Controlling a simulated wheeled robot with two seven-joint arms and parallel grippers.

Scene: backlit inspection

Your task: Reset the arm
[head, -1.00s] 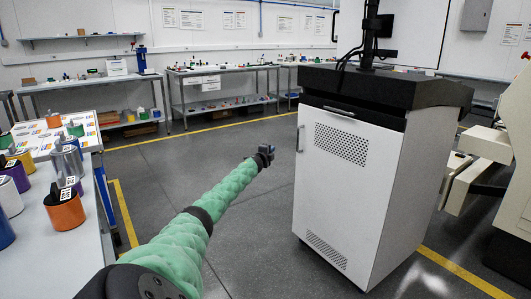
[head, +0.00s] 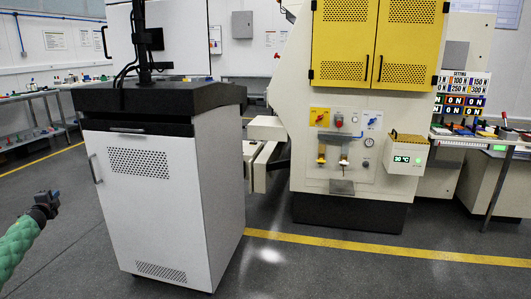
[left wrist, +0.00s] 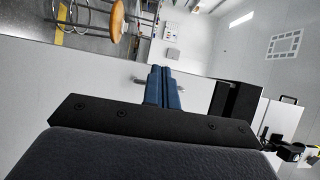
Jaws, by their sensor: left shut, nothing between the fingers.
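My left gripper (head: 47,202) shows at the left edge of the head view, at the end of my green-sleeved arm. It is held out over open floor, to the left of a white cabinet and apart from it. In the left wrist view its two blue fingers (left wrist: 162,88) are together with nothing between them. My right gripper is not in view.
The white cabinet (head: 150,215) with a black top stands close in front. Behind it to the right is a large machine with yellow doors (head: 378,42). A side bench (head: 505,138) is at far right. A yellow line (head: 390,248) crosses clear grey floor.

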